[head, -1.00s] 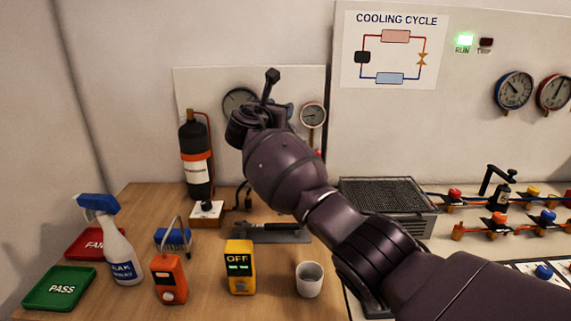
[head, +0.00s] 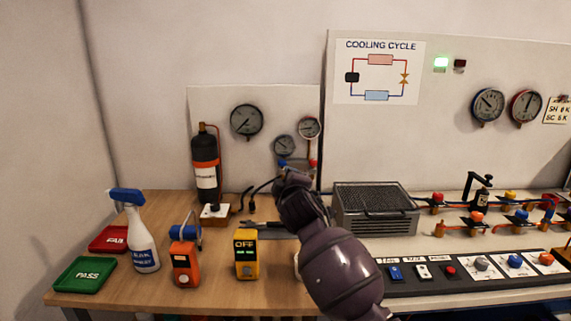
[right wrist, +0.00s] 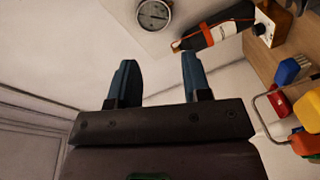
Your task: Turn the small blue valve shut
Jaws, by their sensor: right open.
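A small blue valve knob (head: 283,162) shows below the small gauge (head: 284,145) on the back panel, left of a red one (head: 313,163). Other blue knobs sit on the pipe row (head: 521,216) and on the front strip (head: 515,261); I cannot tell which one the task means. My right arm's wrist end is just below the small gauges and partly hides what is under them. Its fingers are not clear in the head view. In the right wrist view my right gripper (right wrist: 160,82) is open and empty, apart from the gauge (right wrist: 154,13).
A black cylinder (head: 206,170) stands left of the gauges. A spray bottle (head: 141,240), an orange meter (head: 185,264) and a yellow OFF box (head: 246,255) stand on the wooden bench. A grey grille box (head: 376,218) is right of my arm.

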